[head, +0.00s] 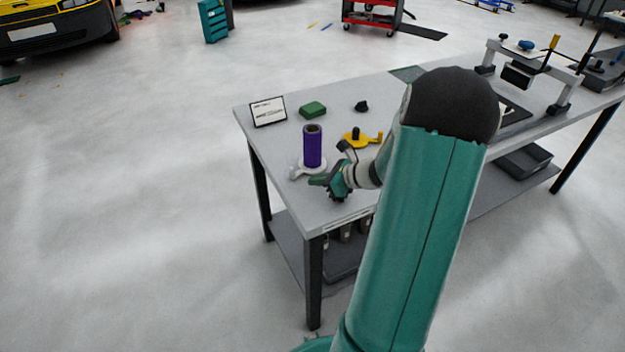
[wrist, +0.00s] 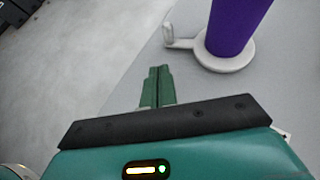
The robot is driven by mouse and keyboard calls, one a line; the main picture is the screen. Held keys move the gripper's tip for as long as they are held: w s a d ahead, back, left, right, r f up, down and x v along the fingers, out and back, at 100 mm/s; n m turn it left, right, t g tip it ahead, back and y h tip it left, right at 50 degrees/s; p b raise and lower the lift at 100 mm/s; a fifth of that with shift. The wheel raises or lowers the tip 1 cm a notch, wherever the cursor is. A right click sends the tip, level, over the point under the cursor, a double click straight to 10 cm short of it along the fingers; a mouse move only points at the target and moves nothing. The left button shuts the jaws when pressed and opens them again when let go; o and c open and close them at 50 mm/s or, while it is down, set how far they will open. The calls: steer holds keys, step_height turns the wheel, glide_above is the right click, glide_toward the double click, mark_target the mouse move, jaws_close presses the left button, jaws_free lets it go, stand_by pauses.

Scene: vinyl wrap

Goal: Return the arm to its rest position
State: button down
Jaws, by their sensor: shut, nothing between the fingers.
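My gripper (head: 318,182) is over the near left end of the grey workbench (head: 352,108), in front of a purple roll (head: 312,147) that stands upright on a white holder (head: 301,172). In the wrist view my gripper (wrist: 158,72) has its green fingers together with nothing between them. The purple roll (wrist: 232,22) and its white base (wrist: 222,60) show to the right of the fingers, apart from them. My teal arm covers the middle of the bench in the head view.
The floor (head: 140,200) left of the bench is clear.

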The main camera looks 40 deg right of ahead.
steer(key=v, duration=0.2)
steer(key=a+v, duration=0.1)
steer(key=v, duration=0.5)
steer(key=shift+s+a+r, duration=0.1)
steer(key=shift+s+r, duration=0.05)
steer(key=shift+s, duration=0.05)
steer(key=a+r+n+g, duration=0.35)
steer(key=a+n, duration=0.45)
steer(key=a, duration=0.3)
steer(key=a+r+n+g, duration=0.3)
steer(key=a+r+n, duration=0.2)
steer(key=a+n, duration=0.45)
steer(key=s+a+r+n+h, duration=0.2)
steer(key=s+a+r+n, duration=0.1)
steer(key=a+n, duration=0.3)
steer(key=s+a+r+n+h, duration=0.2)
steer(key=s+a+r+n, duration=0.1)
steer(key=s+a+n, duration=0.2)
steer(key=a+n+t, duration=0.1)
steer(key=a+n, duration=0.1)
steer(key=n, duration=0.1)
steer(key=shift+s+a+r, duration=0.15)
steer(key=shift+s+r, duration=0.05)
steer(key=shift+r, duration=0.2)
steer(key=shift+d, duration=0.25)
